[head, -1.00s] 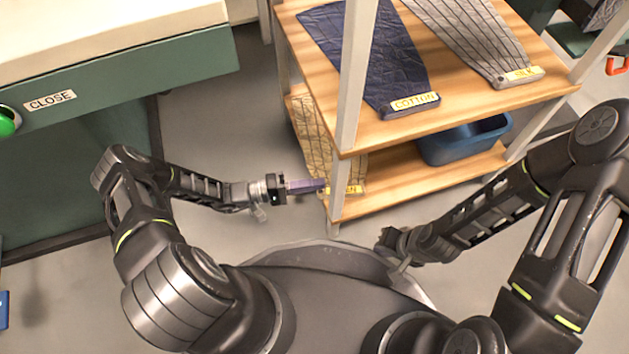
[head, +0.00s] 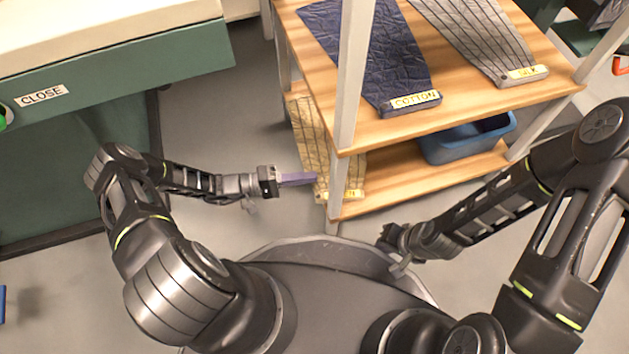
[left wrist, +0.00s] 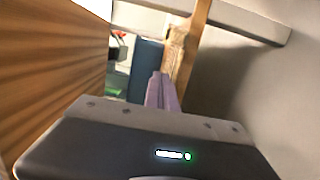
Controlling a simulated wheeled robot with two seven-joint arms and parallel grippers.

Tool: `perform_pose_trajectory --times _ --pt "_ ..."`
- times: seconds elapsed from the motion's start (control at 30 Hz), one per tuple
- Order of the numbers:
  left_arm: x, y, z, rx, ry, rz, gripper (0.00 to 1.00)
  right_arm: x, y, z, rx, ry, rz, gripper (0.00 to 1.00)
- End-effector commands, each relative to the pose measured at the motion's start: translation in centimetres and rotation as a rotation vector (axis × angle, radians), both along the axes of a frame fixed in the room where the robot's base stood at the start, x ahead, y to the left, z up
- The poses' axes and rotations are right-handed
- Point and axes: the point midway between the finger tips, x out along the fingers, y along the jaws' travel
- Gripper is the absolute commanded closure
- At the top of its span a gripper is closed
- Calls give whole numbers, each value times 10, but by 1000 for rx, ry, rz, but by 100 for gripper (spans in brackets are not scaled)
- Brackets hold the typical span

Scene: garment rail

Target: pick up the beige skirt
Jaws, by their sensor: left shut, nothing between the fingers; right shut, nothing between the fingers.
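The beige skirt (head: 310,138) lies on the lower shelf at its left end, with a dark grid pattern and a yellow label at its near edge. A post of the rack hides part of it. It also shows, narrow and edge-on, in the left wrist view (left wrist: 176,52). My left gripper (head: 314,179) is shut and empty, with its purple fingers pointing right at the skirt's near left edge; I cannot tell if they touch it. The fingers also show in the left wrist view (left wrist: 162,75). My right gripper (head: 388,246) is shut and empty, low beside my base.
The wooden rack's upper shelf (head: 460,108) holds a dark blue garment (head: 375,60) labelled COTTON and a grey striped one (head: 475,40) labelled SILK. A blue bin (head: 465,143) stands on the lower shelf. A green cabinet (head: 120,65) marked CLOSE is at left. Floor between is clear.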

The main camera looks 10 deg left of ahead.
Motion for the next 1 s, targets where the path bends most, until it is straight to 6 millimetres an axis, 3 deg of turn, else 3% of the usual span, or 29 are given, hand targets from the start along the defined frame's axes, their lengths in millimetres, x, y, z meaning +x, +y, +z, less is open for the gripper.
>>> perform_pose_trajectory --times 0.2,0.4,0.73,1.0 --pt "-18 45 4 0 -1 2 100 -2 1 13 -1 1 2 100" --pt "-27 67 3 -1 -3 1 100 -3 1 15 -2 1 3 100" --pt "-29 70 3 -2 -2 -1 100 -3 1 15 -2 1 3 100" --pt "-20 64 19 18 -24 -41 79 -3 2 22 -2 2 5 100"
